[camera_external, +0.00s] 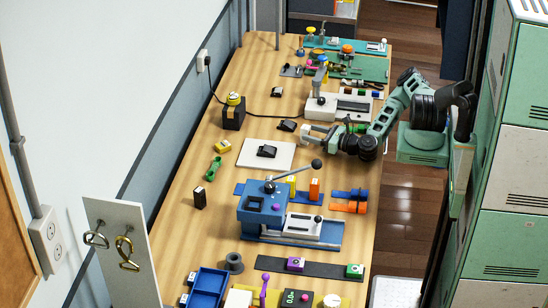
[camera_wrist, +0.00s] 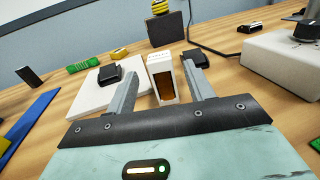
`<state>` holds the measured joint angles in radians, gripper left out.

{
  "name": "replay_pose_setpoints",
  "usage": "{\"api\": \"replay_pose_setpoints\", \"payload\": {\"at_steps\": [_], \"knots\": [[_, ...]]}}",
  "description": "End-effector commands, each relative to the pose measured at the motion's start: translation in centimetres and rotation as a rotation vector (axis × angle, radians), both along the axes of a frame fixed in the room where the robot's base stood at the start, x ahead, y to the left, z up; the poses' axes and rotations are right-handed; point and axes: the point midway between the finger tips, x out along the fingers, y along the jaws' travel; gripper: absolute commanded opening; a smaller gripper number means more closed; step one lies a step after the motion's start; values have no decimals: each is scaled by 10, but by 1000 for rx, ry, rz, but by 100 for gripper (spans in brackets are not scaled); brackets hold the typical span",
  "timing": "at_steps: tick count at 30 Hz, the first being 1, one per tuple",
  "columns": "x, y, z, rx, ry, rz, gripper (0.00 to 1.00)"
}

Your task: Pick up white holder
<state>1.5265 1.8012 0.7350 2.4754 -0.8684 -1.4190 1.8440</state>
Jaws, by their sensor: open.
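The white holder (camera_wrist: 154,62) is a small upright white box with an open, brown-looking front. In the wrist view it stands on the wooden table just beyond my gripper (camera_wrist: 160,86), between the lines of the two fingers. The fingers are apart, with one on each side of the holder, and nothing is clamped. I cannot tell whether either finger touches it. In the external view my gripper (camera_external: 311,135) reaches in low from the right over the middle of the table. There the holder cannot be told apart from the pale fingertips.
A white plate (camera_external: 283,158) with a black block lies nearby. Another black block (camera_external: 287,125) is just beyond the gripper. A white-based device (camera_external: 318,112) stands close by, at right in the wrist view. A blue press (camera_external: 262,207) stands nearer the camera. A black box (camera_external: 233,118) is farther left.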

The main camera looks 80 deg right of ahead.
Motion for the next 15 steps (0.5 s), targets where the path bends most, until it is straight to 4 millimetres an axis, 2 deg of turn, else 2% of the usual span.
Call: {"api": "replay_pose_setpoints", "payload": {"at_steps": [9, 15], "knots": [[40, -12, 3, -2, 0, 1, 53], [49, -15, 1, 1, -1, 0, 53]]}}
